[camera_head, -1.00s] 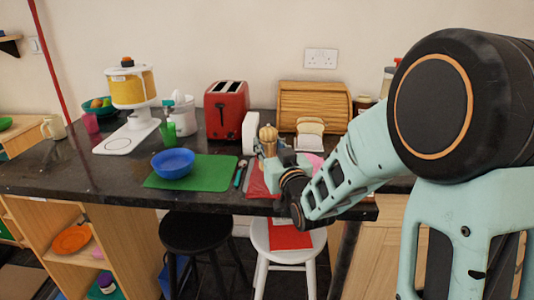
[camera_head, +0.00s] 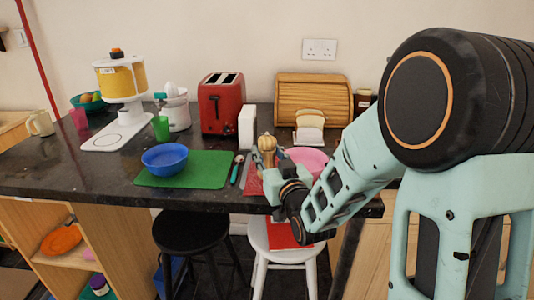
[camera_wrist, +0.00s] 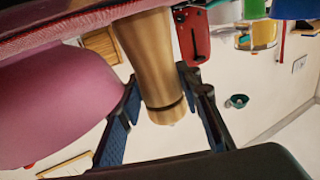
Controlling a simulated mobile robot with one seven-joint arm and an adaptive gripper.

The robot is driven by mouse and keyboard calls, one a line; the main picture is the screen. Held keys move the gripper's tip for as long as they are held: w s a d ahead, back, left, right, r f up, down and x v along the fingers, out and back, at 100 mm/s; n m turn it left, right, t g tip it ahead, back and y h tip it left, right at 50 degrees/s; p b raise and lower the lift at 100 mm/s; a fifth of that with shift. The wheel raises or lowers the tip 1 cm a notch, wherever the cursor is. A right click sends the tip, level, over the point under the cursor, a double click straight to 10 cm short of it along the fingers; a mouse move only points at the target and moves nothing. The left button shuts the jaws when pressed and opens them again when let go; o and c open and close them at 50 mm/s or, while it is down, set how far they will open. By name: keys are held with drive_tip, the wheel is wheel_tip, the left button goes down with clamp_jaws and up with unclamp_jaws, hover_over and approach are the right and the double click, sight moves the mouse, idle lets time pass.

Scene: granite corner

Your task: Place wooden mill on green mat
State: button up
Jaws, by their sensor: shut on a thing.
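The wooden mill (camera_head: 267,144) is upright in my gripper (camera_head: 272,166), above or on the red mat (camera_head: 252,184), right of the green mat. In the wrist view the mill (camera_wrist: 152,60) stands between the two fingers of my gripper (camera_wrist: 162,112), which are shut on it. I cannot tell whether its base touches the red mat. The green mat (camera_head: 212,172) lies flat near the counter's front edge. A blue bowl (camera_head: 165,158) sits on its left part, and its right part is bare.
A spoon and other cutlery (camera_head: 237,168) lie between the mats. A pink bowl (camera_head: 309,158) is right of the mill; it looms large in the wrist view (camera_wrist: 50,105). A white box (camera_head: 247,128), red toaster (camera_head: 221,103) and bread holder (camera_head: 310,126) stand behind. Stools (camera_head: 192,231) stand in front.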

drive_tip(key=shift+s+f+b, duration=0.1)
drive_tip(key=shift+f+b, duration=0.35)
drive_tip(key=shift+b, duration=0.05)
drive_tip(key=o, duration=1.3)
drive_tip(key=shift+c, duration=0.2)
drive_tip(key=shift+r, duration=0.15)
